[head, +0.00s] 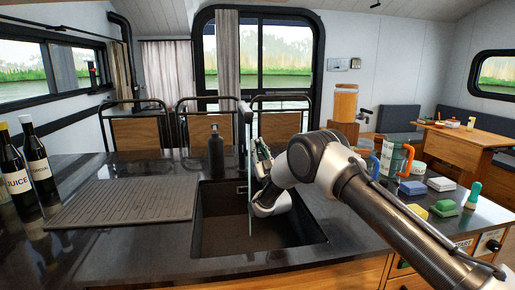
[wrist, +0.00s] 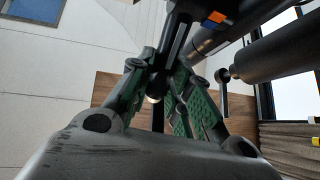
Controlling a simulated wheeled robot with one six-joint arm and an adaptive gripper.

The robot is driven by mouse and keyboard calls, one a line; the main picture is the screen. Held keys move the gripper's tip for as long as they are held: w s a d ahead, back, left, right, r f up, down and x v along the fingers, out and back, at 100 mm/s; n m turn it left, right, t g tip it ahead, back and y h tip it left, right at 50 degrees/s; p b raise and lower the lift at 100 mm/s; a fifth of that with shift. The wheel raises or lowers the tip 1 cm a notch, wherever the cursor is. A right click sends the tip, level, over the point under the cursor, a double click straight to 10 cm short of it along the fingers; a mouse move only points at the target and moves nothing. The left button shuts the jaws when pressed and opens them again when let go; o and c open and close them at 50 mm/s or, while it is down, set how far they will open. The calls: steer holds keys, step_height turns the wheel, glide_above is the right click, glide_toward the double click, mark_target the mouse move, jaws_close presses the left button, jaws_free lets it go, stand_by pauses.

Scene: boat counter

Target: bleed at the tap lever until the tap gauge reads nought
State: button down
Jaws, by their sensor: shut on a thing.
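The dark tap (head: 242,118) stands at the sink's back edge. A thin pale vertical streak (head: 250,190) runs from it down into the sink; it looks like water. My gripper (head: 262,158) is at the tap, just right of the streak. In the wrist view, my gripper's green-padded fingers (wrist: 165,75) close around a dark bar (wrist: 176,45), which looks like the tap lever. An orange and blue mark (wrist: 215,17) shows on the dark tap part beyond. I cannot pick out a readable tap gauge in either view.
The black sink (head: 215,250) is set in the dark counter. A dark soap bottle (head: 216,155) stands behind it. A ribbed drainboard (head: 125,203) and bottles (head: 38,160) are at left. Sponges (head: 412,187) and mugs lie right, beyond my arm. A START label and dial (head: 493,242) are at lower right.

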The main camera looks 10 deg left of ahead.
steer(key=c, duration=1.6)
jaws_free()
steer(key=v, duration=1.2)
